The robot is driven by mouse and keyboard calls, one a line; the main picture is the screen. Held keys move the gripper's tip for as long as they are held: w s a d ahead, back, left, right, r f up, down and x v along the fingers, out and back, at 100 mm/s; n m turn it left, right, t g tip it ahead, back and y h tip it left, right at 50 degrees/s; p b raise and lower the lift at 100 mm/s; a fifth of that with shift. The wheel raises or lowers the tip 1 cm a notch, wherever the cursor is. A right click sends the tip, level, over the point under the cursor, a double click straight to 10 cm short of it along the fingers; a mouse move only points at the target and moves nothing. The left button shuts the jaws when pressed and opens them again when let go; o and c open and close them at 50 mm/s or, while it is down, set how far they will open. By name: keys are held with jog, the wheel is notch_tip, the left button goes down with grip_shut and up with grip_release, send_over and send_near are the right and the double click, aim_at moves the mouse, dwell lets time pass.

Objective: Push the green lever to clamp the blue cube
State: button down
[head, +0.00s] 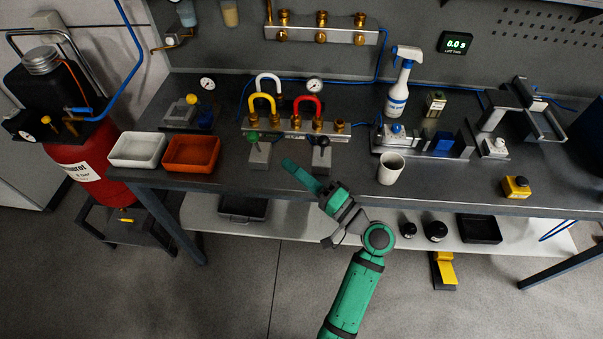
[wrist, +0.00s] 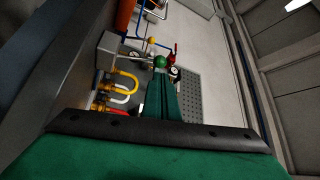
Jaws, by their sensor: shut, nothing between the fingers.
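The green lever (head: 253,136) has a round green knob above a small grey block, left of centre on the bench. Its knob also shows in the wrist view (wrist: 159,61), just past my fingertips. My gripper (head: 287,164) is shut and empty, low over the bench front, to the right of the green lever and a little nearer the front edge. I cannot tell the exact gap to the knob. The blue cube (head: 442,142) sits on a grey fixture (head: 416,152) at the right of the bench, apart from my gripper.
A black-knobbed lever (head: 323,142) stands right of my gripper. A manifold (head: 297,127) with yellow, white and red hoses lies behind. A white cup (head: 391,168) stands near the front edge. White (head: 137,150) and orange (head: 191,155) trays are at left.

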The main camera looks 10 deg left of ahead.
aim_at(256, 144)
jog(key=x, duration=0.8)
jog(key=shift+a, duration=0.3)
jog(key=shift+w, duration=0.1)
